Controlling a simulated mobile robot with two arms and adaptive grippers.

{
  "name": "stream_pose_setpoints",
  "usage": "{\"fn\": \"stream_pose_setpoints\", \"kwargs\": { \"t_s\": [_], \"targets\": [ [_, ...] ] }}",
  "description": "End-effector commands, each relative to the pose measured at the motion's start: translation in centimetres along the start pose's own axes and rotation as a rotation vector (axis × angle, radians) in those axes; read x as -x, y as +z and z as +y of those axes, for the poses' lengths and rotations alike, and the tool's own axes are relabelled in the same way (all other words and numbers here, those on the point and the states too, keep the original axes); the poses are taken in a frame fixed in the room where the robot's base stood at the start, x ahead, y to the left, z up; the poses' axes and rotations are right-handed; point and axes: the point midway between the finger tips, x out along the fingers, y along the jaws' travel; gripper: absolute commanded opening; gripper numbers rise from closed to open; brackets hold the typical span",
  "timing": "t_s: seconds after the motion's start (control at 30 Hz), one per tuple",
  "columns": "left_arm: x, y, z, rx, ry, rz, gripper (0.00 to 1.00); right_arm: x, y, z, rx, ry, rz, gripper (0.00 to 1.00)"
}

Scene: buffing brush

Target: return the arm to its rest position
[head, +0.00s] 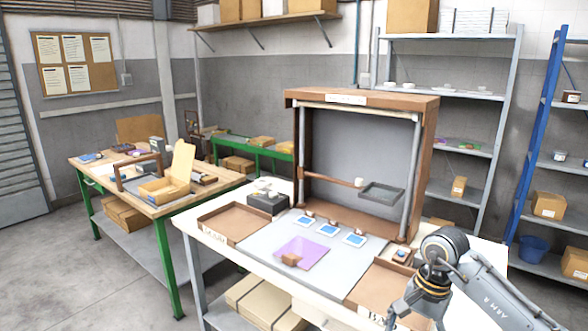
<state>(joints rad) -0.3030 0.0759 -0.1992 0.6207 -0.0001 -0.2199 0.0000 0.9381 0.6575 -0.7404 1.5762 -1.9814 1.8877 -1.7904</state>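My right arm comes in from the lower right, over the right end of the white workbench (292,309). My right gripper (408,312) hangs low over the right brown tray (366,285); it is small and partly hidden by its own wrist, so its fingers are unclear. My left gripper is not in view. A small brown block (291,260), perhaps the brush, rests on a purple sheet (306,250) on the grey work surface. It is well to the left of my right gripper and apart from it.
A wooden-framed booth (297,150) stands at the back of the bench, with several blue-and-white cards in front. A left brown tray (238,211) and a dark box (268,203) sit left. A green-legged table (166,262) stands further left. Shelves (448,39) stand behind.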

Motion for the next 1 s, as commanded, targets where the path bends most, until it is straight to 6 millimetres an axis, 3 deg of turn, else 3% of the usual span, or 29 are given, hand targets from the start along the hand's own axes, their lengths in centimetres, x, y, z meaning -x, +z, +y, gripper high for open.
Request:
{"fn": "stream_pose_setpoints", "kwargs": {
  "t_s": [0.27,0.47,0.6,0.7,0.8,0.87,0.9,1.0],
  "targets": [
    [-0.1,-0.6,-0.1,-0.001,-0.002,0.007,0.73,-4.3,3.5,-3.4,-0.174,-0.145,-0.24,0.77],
    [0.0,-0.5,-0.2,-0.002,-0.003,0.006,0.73,-8.2,7.6,-7.8,-0.506,-0.304,-0.601,0.77],
    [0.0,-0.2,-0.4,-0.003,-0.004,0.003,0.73,-11.3,9.4,-11.4,-0.971,-0.4,-1.006,0.77],
    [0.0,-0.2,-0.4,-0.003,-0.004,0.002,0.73,-15.2,7.8,-12.7,-1.502,-0.419,-1.377,0.77],
    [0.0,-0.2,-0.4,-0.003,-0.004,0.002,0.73,-21.5,4.6,-10.6,-2.083,-0.379,-1.699,0.77],
    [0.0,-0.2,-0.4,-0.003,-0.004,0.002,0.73,-25.1,3.3,-8.4,-2.354,-0.346,-1.822,0.77],
    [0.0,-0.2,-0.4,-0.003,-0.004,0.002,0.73,-27.6,2.8,-6.7,2.483,0.318,1.858,0.77],
    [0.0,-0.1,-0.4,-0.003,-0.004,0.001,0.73,-33.6,2.6,-2.1,2.255,0.205,1.556,0.77]
  ]
}}
